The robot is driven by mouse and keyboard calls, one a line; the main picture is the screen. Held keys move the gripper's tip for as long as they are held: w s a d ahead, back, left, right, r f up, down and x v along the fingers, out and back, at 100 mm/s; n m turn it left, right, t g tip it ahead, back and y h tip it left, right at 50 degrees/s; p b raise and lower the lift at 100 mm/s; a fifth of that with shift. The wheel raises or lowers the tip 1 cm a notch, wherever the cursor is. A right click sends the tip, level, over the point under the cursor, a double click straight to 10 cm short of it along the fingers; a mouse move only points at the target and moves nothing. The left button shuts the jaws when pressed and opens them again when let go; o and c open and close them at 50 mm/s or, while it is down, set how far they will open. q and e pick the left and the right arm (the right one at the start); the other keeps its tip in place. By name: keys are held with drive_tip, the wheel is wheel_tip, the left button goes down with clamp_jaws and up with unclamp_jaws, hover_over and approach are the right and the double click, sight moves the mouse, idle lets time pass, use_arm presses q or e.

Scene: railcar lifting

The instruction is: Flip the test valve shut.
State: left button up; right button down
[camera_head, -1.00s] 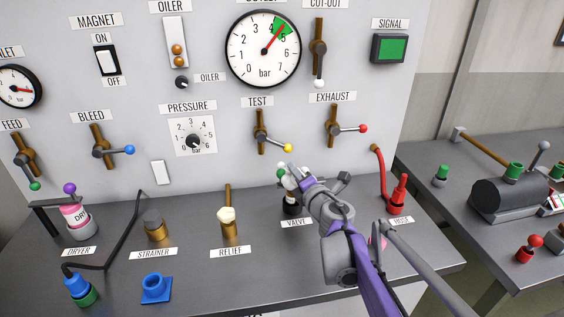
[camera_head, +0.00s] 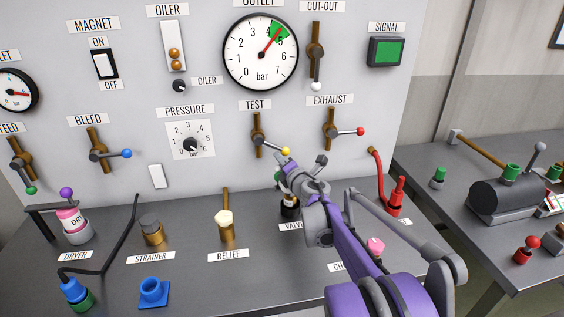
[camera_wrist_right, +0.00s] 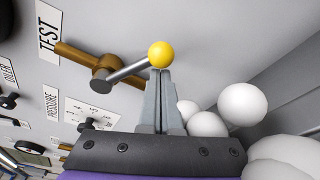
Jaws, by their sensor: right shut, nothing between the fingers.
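The test valve (camera_head: 258,136) is a brass valve on the grey panel under the TEST label. Its grey lever points right and slightly down and ends in a yellow knob (camera_head: 285,151). My right gripper (camera_head: 281,160) is shut and empty, with its fingertips just below the yellow knob. In the right wrist view, the closed fingertips (camera_wrist_right: 161,74) lie right at the yellow knob (camera_wrist_right: 161,54); I cannot tell whether they touch. The test valve's brass body (camera_wrist_right: 92,62) shows there beside the TEST label. My left gripper is not in view.
The exhaust valve (camera_head: 331,130) with its red knob is to the right. The bleed valve (camera_head: 97,150) is to the left. Below, the bench holds the relief part (camera_head: 226,229) and a valve part (camera_head: 289,209) partly behind my gripper. White rounded shapes (camera_wrist_right: 242,103) sit near the fingers in the wrist view.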

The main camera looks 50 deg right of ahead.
sight(287, 148)
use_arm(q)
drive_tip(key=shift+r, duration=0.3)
use_arm(e)
drive_tip(key=shift+s+d+r+n, duration=0.2)
drive_tip(key=shift+r+n, duration=0.2)
drive_tip(key=shift+n, duration=0.2)
drive_tip(key=shift+s+d+r+n+g+p, duration=0.2)
drive_tip(key=shift+r+n+g+p, duration=0.15)
drive_tip(key=shift+n+p, duration=0.15)
drive_tip(key=shift+s+d+r+n+g+h+p, duration=0.15)
drive_tip(key=shift+r+n, duration=0.25)
drive_tip(key=shift+n, duration=0.1)
drive_tip(key=shift+s+d+r+n+g+h+p, duration=0.1)
drive_tip(key=shift+d+r+n+h+p, duration=0.05)
drive_tip(key=shift+r+n, duration=0.3)
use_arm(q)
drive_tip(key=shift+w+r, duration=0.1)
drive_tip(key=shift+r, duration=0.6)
use_arm(e)
drive_tip(key=shift+d+r, duration=0.1)
drive_tip(key=shift+r, duration=0.2)
drive_tip(key=shift+s+r, duration=0.1)
drive_tip(key=shift+s, duration=0.1)
